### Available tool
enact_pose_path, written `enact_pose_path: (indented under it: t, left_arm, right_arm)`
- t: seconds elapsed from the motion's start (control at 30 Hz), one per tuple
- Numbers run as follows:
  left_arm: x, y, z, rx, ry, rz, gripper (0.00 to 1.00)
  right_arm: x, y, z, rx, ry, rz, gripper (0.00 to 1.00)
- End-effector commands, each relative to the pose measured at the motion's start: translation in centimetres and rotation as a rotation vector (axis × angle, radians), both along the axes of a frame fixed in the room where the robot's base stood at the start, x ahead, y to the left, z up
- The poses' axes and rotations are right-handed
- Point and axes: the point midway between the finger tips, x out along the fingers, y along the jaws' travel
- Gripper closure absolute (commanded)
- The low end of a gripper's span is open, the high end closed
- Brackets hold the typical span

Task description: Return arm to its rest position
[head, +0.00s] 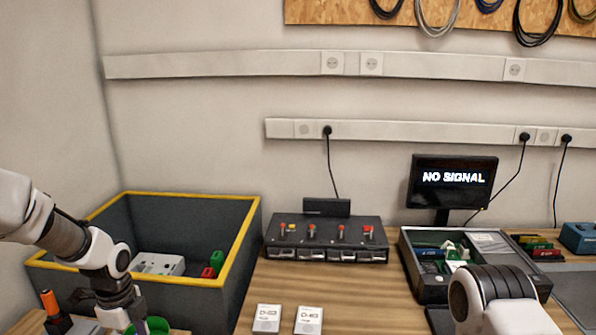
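My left arm comes in from the left, and my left gripper (132,318) points down at the bottom edge, in front of the grey bin. A green round object (152,326) is right beside it, partly cut off by the frame edge. The fingertips are not clear, so I cannot tell whether they are open or touch the green object. My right arm (490,298) shows only as white and dark links at the lower right, in front of the open device case. My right gripper is not visible.
A grey bin with a yellow rim (236,248) stands at left. A black switch box (326,240) is mid-table. An open case (412,262) and a "NO SIGNAL" monitor (450,181) are at right. Two white cards (267,318) lie in front. The wooden table (375,310) is bare mid-front.

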Motion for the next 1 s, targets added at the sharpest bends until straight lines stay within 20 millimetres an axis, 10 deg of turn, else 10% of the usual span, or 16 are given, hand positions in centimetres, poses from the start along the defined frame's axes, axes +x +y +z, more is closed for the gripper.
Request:
enact_pose_path:
  t: [0.37,0.67,0.9,1.0]
  left_arm:
    - [-5.5,-1.1,-8.6,0.018,0.215,-0.031,0.34]
    - [-16.3,-4.4,-17.7,0.011,0.423,0.037,0.34]
    - [-32.5,-8.7,-24.8,0.119,0.402,0.788,0.34]
    - [-32.3,-8.8,-24.5,0.111,0.217,1.212,0.34]
  right_arm:
    - [0.1,0.0,0.0,0.0,-0.002,0.001,0.6]
    - [0.0,0.0,0.0,0.0,-0.001,0.0,0.6]
    - [0.0,0.0,0.0,0.0,-0.001,0.0,0.6]
    - [0.0,0.0,0.0,0.0,-0.001,0.0,0.6]
